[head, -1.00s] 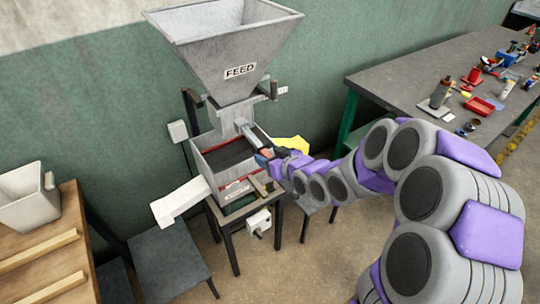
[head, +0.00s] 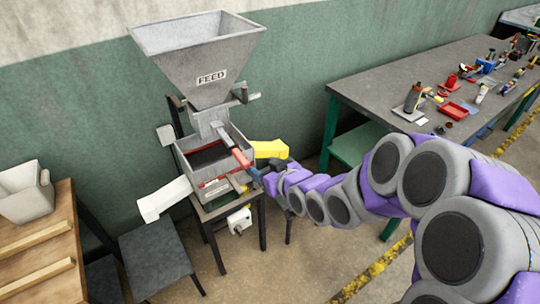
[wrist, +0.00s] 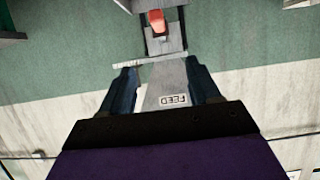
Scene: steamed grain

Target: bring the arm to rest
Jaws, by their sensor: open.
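My gripper (head: 268,178) is at the end of my purple and grey arm, just right of the feed machine's box in the head view. In the wrist view my gripper (wrist: 158,88) has its two dark fingers apart, with nothing between them. Past the fingers the grey FEED hopper (wrist: 172,85) appears upside down. A lever with a red grip (head: 242,158) lies across the machine's box (head: 183,160); the red grip also shows in the wrist view (wrist: 157,22), apart from the fingers.
A yellow chute (head: 270,149) sticks out right of the machine, close to my gripper. A white chute (head: 165,197) points left. A grey bench (head: 370,80) with tools stands at right. A wooden table (head: 40,215) holds a grey bin (head: 25,195) at left.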

